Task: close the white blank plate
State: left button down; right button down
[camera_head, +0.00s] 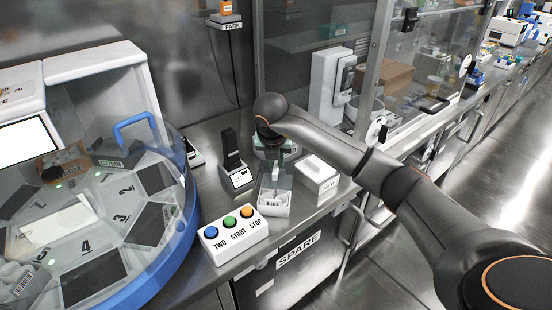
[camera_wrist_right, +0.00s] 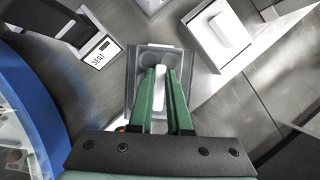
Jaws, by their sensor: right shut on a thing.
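My right gripper (camera_head: 272,168) points down over an open-looking pale tray (camera_head: 275,208) on the steel counter. In the right wrist view, its green fingers (camera_wrist_right: 160,72) are shut on a narrow white piece (camera_wrist_right: 160,92), apparently the grip of a see-through lid. The lid's edges are hard to make out, and I cannot tell whether it touches the tray. Round wells show in the grey tray (camera_wrist_right: 131,75) beneath the fingers. A white square box with a raised white bar (camera_head: 318,170) stands just right of the tray; I cannot tell which one is the blank plate. My left gripper is out of view.
A button box (camera_head: 236,238) labelled TWO, START, STOP stands in front of the tray. A dark upright holder (camera_head: 231,150) on a base labelled SEAT (camera_wrist_right: 98,53) stands left. A blue-rimmed round machine (camera_head: 180,215) fills the left. The counter's front edge is close on the right.

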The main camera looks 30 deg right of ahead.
aim_at(276, 176)
jog(key=shift+f+b, duration=0.35)
jog(key=shift+f, duration=0.55)
dwell(0.8)
jog(key=shift+f+b, duration=1.3)
jog(key=shift+f, duration=0.3)
jog(key=c, duration=0.8)
grip_release()
